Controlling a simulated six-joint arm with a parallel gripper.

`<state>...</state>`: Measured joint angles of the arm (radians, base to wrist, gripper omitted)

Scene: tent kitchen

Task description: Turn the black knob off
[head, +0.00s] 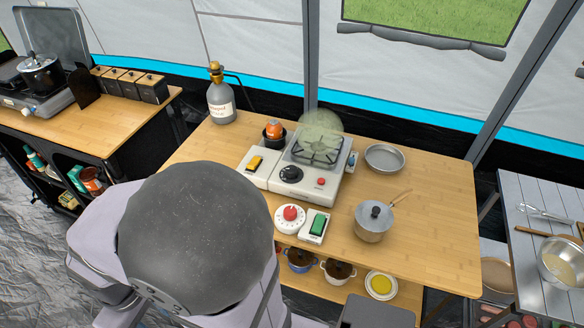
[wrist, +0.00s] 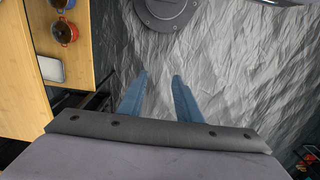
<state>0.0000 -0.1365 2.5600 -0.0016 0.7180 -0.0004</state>
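The black knob (head: 291,174) sits on the front of a white camping stove (head: 330,192) on the wooden table, in the head view. A small red button (head: 320,182) is to its right on the same panel. A pale greenish haze shows above the burner grate (head: 316,148). My gripper is hidden behind my arm in the head view. In the wrist view my gripper (wrist: 158,82) shows two blue fingers set apart, with nothing between them, over the grey floor sheet. It is away from the knob, which is not in the wrist view.
Near the stove are a yellow-switch box (head: 255,163), a red dial (head: 290,217), a green-switch box (head: 316,226), a lidded pot (head: 373,221) and an empty pan (head: 385,158). A bottle (head: 221,100) stands at the back left. The table's right side (head: 440,220) is clear.

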